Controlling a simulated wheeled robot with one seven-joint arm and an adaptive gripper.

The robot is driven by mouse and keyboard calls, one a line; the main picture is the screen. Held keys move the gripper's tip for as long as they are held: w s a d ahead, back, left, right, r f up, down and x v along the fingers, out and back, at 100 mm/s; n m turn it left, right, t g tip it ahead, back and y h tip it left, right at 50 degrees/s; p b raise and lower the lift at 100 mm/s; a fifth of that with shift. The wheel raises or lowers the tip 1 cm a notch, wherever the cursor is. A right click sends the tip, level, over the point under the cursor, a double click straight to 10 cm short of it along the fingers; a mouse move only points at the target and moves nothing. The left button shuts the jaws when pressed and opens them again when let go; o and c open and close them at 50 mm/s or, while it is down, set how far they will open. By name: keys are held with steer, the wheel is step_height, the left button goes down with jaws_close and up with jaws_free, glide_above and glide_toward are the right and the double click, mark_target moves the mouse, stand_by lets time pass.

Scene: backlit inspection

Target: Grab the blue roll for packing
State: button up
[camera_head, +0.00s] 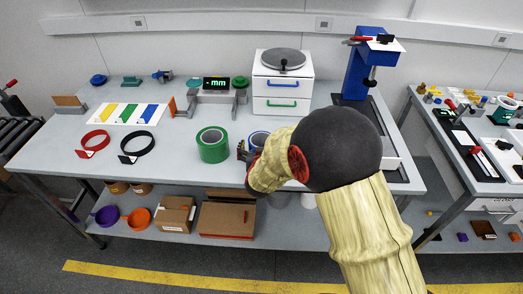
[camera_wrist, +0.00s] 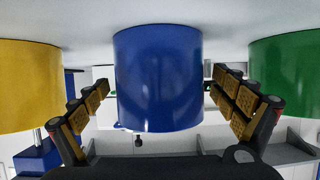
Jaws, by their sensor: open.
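The blue roll (camera_wrist: 158,60) fills the middle of the wrist view, which is upside down with the tabletop at the top. My gripper (camera_wrist: 155,88) is open, with one finger on each side of the blue roll. Gaps show between the fingers and the roll, and the jaws hold nothing. In the head view the blue roll (camera_head: 258,135) stands on the table, mostly hidden behind my arm. My gripper (camera_head: 247,152) is beside it at its near side, partly hidden by my wrist.
A green roll (camera_head: 213,146) stands close left of the blue one; it is on the right in the wrist view. A yellow roll (camera_wrist: 28,85) stands on the other side. A white drawer unit (camera_head: 282,88) and a blue stand (camera_head: 362,65) are behind.

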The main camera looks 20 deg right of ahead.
steer(key=c, duration=1.5)
steer(key=shift+r, duration=0.2)
steer(key=shift+c, duration=0.4)
